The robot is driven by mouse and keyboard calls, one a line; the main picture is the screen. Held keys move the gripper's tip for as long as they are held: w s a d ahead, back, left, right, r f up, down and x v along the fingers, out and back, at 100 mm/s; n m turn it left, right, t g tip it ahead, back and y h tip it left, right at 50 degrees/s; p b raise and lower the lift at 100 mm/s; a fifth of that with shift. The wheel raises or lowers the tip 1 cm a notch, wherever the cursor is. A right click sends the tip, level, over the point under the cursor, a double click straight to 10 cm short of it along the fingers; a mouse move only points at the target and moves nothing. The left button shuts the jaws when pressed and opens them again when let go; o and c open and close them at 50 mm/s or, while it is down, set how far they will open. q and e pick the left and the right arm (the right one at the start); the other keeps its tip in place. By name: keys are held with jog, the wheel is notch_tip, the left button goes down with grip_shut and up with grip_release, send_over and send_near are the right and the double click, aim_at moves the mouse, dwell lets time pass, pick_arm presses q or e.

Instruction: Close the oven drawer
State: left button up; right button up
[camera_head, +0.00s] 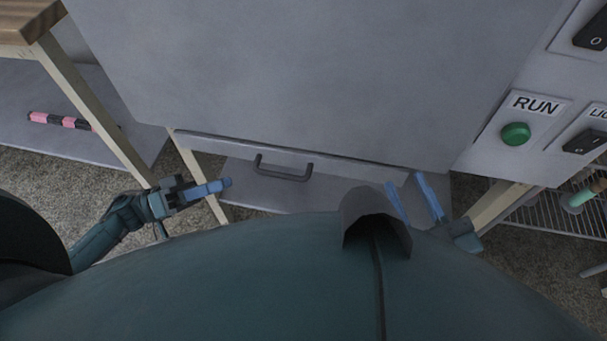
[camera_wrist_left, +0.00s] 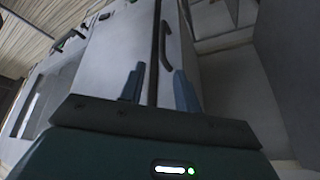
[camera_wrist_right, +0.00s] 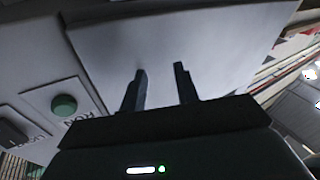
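The oven (camera_head: 300,65) is a large grey box with a smooth front. The drawer front (camera_head: 345,168) shows as a narrow pale strip at its lower edge, with a dark bar handle (camera_head: 283,174). How far the drawer stands out is hard to tell. The handle also shows in the left wrist view (camera_wrist_left: 166,45), beyond the fingers. My left gripper (camera_head: 222,184) is left of the handle, apart from it; its fingers are spread and empty in the left wrist view. My right gripper (camera_head: 414,198) is open and empty at the drawer's right end, with the oven panel (camera_wrist_right: 175,40) ahead.
A green RUN button (camera_head: 515,134) and black switches (camera_head: 585,142) are on the panel at right. A wooden-topped table (camera_head: 30,20) stands at left, with a pink and black striped rod (camera_head: 60,121) below. A wire rack (camera_head: 545,213) is at lower right.

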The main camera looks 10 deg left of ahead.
pick_arm(q)
jog(key=shift+g, duration=0.7)
jog(key=b+x, duration=0.2)
jog(key=x, duration=1)
jog(key=shift+s+d+f, duration=0.1)
jog(key=shift+d, duration=0.1)
jog(key=shift+c, duration=0.2)
grip_shut()
